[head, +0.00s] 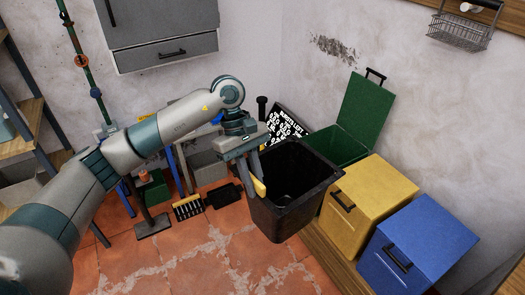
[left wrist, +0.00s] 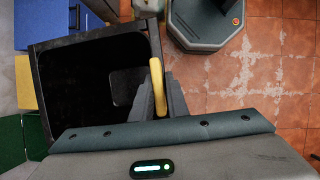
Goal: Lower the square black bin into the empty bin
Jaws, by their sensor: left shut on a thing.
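The square black bin (head: 276,221) hangs upright, its open top facing up, in front of the green and yellow bins. My left gripper (head: 252,172) is shut on the yellow handle at its left side. The left wrist view also shows the black bin (left wrist: 85,75) with the handle between the fingers. The green bin (head: 338,146) stands behind the black bin with its lid (head: 365,112) raised; the black bin partly hides it, and its inside is only partly visible. My right gripper is in neither view.
A closed yellow bin (head: 375,190) and a closed blue bin (head: 425,240) stand to the right of the green one. A sign (head: 285,125) leans behind the gripper. Brushes (head: 188,208) and tools stand at the left wall. The tiled floor (head: 220,255) in front is clear.

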